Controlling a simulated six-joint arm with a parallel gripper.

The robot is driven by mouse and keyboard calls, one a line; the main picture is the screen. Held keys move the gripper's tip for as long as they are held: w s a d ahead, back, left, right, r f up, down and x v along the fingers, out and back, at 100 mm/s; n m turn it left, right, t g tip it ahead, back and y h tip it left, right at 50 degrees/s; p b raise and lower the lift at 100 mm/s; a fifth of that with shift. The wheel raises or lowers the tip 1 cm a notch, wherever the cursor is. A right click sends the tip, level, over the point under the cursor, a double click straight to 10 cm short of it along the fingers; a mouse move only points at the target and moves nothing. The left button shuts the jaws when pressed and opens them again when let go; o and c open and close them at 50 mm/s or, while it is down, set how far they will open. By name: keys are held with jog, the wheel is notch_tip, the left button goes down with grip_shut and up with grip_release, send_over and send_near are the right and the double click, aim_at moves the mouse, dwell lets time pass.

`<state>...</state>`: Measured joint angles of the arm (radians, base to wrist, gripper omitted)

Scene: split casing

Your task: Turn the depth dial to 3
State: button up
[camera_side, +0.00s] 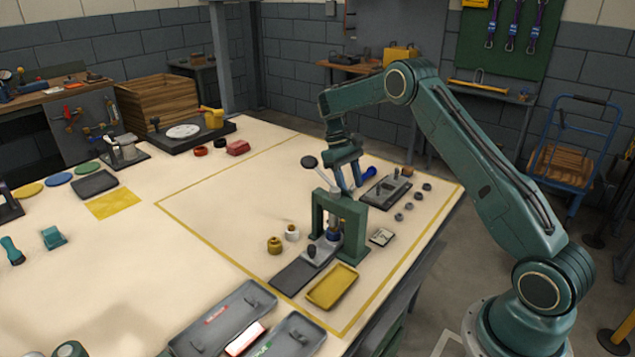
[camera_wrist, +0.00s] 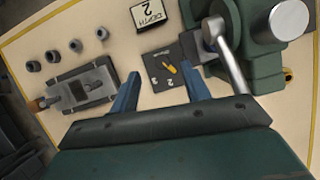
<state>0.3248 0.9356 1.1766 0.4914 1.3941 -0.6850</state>
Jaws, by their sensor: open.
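The depth dial (camera_wrist: 166,66) shows in the wrist view as a dark square plate with a yellow pointer and small white numerals, a 2 and what looks like a 3. I cannot tell which numeral the pointer marks. My gripper (camera_wrist: 161,76) is open, its two blue fingers apart on either side of the dial in the picture, with nothing between them. In the side view my gripper (camera_side: 352,186) hangs over the rear of the green press (camera_side: 356,238). The dial cannot be made out there. A card (camera_wrist: 152,14) beside the dial appears to read DEPTH 2.
The press lever (camera_wrist: 228,58) rises close to the right finger. A grey fixture (camera_wrist: 92,91) and several small dark round parts (camera_wrist: 52,57) lie left of the dial. A yellow tray (camera_side: 333,287) sits in front of the press.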

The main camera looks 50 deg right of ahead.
jog(key=f, duration=0.6)
jog(key=shift+s+f, duration=0.6)
jog(key=shift+f, duration=0.4)
jog(key=c, duration=1)
